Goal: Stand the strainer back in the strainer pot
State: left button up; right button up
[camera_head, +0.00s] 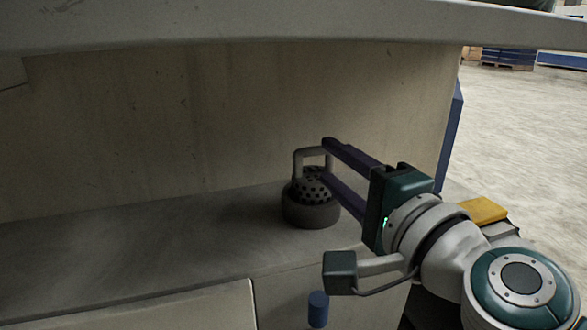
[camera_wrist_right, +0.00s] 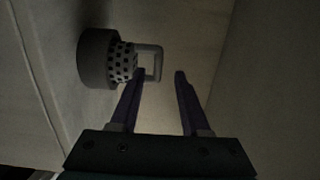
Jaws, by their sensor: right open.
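The strainer (camera_head: 313,186) is a dark perforated dome with a grey loop handle on top. It sits in the strainer pot (camera_head: 309,212), a dark round pot on the grey shelf, and looks roughly upright. The wrist view shows the strainer (camera_wrist_right: 122,60) in the pot (camera_wrist_right: 95,58) sideways, with the handle (camera_wrist_right: 152,50) pointing right. My right gripper (camera_head: 328,160) is open, its purple fingers reaching in from the right at the handle. In the wrist view the fingertips (camera_wrist_right: 160,73) lie close to the handle; contact cannot be told. My left gripper is out of view.
A pale panel (camera_head: 230,120) stands behind the shelf (camera_head: 130,260), and a thick grey top (camera_head: 250,25) overhangs it. The shelf left of the pot is clear. A blue cylinder (camera_head: 318,309) shows below the shelf edge. Open floor lies at the right.

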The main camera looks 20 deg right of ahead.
jog(key=s+a+f+n+g+y, duration=0.2)
jog(key=s+a+f+n+g, duration=0.1)
jog(key=s+n, duration=0.35)
jog(key=s+a+f+n+g+y, duration=0.2)
jog(key=s+a+n+g, duration=0.2)
jog(key=s+n, duration=0.25)
jog(key=s+d+f+n+g+h, duration=0.2)
jog(key=s+d+f+g+h, duration=0.1)
jog(key=s, duration=0.4)
jog(key=s+d+f+n+g+h, duration=0.3)
jog(key=s+d+g, duration=0.1)
jog(key=s+d, duration=0.2)
jog(key=shift+s+d+f, duration=0.25)
jog(key=shift+s+f, duration=0.05)
jog(key=shift+s, duration=0.1)
